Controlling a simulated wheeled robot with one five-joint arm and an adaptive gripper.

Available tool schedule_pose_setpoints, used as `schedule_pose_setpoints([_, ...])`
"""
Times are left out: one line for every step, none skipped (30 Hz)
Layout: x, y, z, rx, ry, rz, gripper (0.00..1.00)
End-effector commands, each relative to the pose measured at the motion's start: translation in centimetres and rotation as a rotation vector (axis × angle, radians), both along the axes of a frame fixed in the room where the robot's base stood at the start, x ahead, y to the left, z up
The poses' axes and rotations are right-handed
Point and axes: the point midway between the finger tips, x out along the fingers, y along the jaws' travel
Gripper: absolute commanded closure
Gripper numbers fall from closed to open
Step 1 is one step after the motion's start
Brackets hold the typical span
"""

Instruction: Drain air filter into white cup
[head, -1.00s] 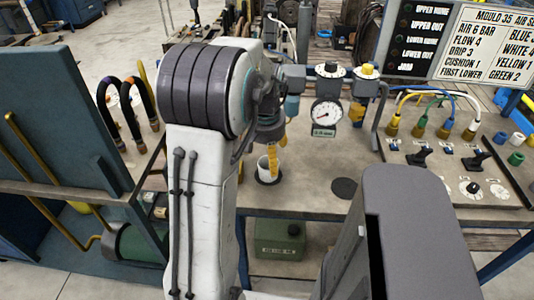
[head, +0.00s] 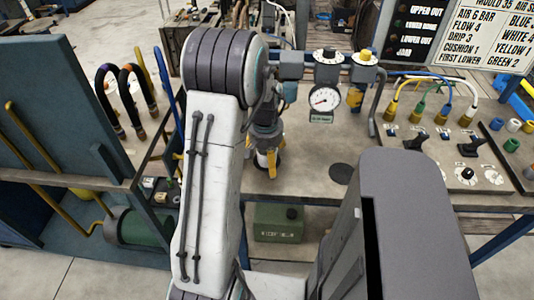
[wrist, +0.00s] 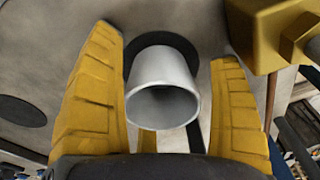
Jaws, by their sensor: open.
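The white cup (wrist: 165,85) stands on a dark round pad (wrist: 178,44) in the wrist view, between the two yellow fingers of my gripper (wrist: 166,52). The fingers are open, with a gap on each side of the cup. In the head view my gripper (head: 266,172) points down at the bench, left of the gauge, and mostly hides the cup. The air filter (head: 291,68) appears to be the grey unit left of the dials, its lower part partly behind my arm. A yellow block (wrist: 255,35) is close to the right finger in the wrist view.
A pressure gauge (head: 324,98) and two dial knobs stand right of the filter. An empty dark pad (head: 341,173) lies on the bench (head: 310,165). Coloured hoses and a lever panel (head: 440,150) are at right.

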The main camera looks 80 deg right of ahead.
Motion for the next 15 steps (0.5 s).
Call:
schedule_pose_setpoints([0.0,0.01,-0.01,0.0,0.0,0.0,0.16])
schedule_pose_setpoints([0.0,0.01,-0.01,0.0,0.0,0.0,0.16])
schedule_pose_setpoints([0.0,0.01,-0.01,0.0,0.0,0.0,0.16])
schedule_pose_setpoints([0.0,0.02,-0.01,0.001,0.0,0.0,0.16])
schedule_pose_setpoints([0.0,0.02,0.0,0.001,0.0,0.0,0.16])
schedule_pose_setpoints([0.0,0.02,0.0,0.001,0.0,0.0,0.18])
schedule_pose_setpoints([0.0,0.02,0.0,0.001,0.0,0.0,0.2])
schedule_pose_setpoints([0.0,0.02,0.0,0.001,0.0,0.0,0.23])
schedule_pose_setpoints([0.0,0.02,0.01,0.001,0.0,0.0,0.27])
schedule_pose_setpoints([0.0,0.02,0.01,0.001,0.0,0.0,0.29])
schedule_pose_setpoints([0.0,0.02,0.01,0.001,0.0,0.0,0.32])
schedule_pose_setpoints([0.0,0.02,0.01,0.001,0.0,0.0,0.36])
schedule_pose_setpoints([0.0,0.02,0.01,0.001,0.0,0.0,0.38])
schedule_pose_setpoints([0.0,0.01,0.01,0.001,0.0,0.0,0.41])
schedule_pose_setpoints([0.0,0.01,0.01,0.001,0.0,0.0,0.44])
